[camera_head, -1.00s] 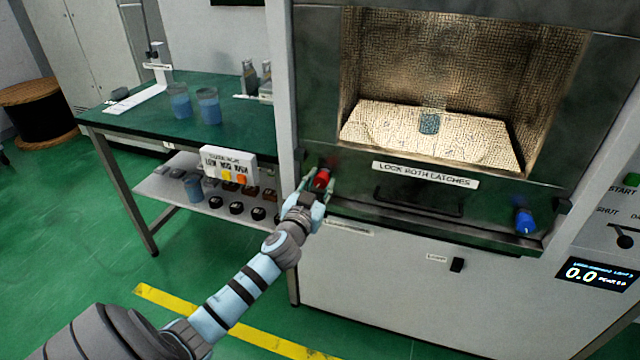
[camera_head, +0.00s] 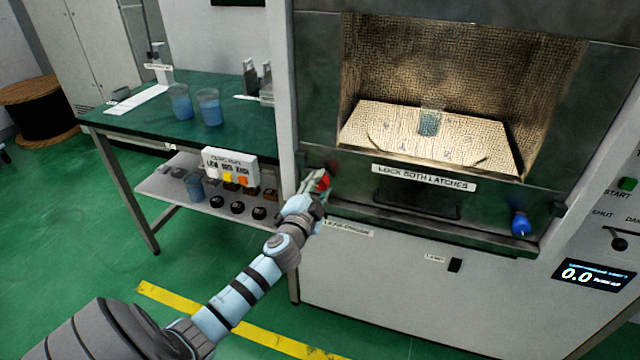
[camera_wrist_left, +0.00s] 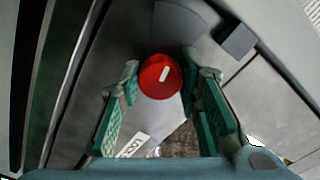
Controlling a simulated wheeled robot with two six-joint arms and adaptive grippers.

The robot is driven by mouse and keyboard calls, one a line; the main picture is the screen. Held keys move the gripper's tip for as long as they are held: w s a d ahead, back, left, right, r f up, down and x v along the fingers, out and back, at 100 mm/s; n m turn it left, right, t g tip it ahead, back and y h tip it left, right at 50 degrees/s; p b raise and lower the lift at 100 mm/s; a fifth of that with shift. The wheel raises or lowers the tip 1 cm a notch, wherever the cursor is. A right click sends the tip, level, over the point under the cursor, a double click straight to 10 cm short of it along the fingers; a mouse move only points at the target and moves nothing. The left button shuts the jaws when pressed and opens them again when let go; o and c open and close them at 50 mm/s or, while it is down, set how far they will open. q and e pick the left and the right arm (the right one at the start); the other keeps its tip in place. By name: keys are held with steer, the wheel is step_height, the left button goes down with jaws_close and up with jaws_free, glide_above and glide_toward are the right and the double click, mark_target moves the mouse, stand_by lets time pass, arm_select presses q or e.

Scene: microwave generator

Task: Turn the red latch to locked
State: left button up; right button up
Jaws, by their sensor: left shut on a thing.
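The red latch (camera_head: 325,181) is a round knob at the lower left of the chamber front, partly hidden by my gripper in the head view. In the left wrist view the red latch (camera_wrist_left: 160,76) shows a white mark on its face, slanting up to the right. My left gripper (camera_head: 318,182) is at the latch. In the left wrist view the green-padded fingers of my left gripper (camera_wrist_left: 162,88) stand on both sides of the knob, shut on it. My right gripper is not in view.
A blue latch (camera_head: 521,224) is at the lower right of the chamber front. A label (camera_head: 424,177) reads "LOCK BOTH LATCHES". A beaker (camera_head: 429,123) stands inside the lit chamber. A green-topped table (camera_head: 150,128) stands to the left. A dark block (camera_wrist_left: 236,41) sits near the knob.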

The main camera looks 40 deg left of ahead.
arm_select(q)
steer(key=m+p, duration=0.1)
steer(key=m, duration=0.3)
steer(key=shift+m, duration=0.3)
steer(key=m+p, duration=0.1)
steer(key=m, duration=0.3)
stand_by(0.4)
steer(key=o, duration=1.1)
steer(key=shift+o, duration=0.2)
steer(key=v, duration=1.2)
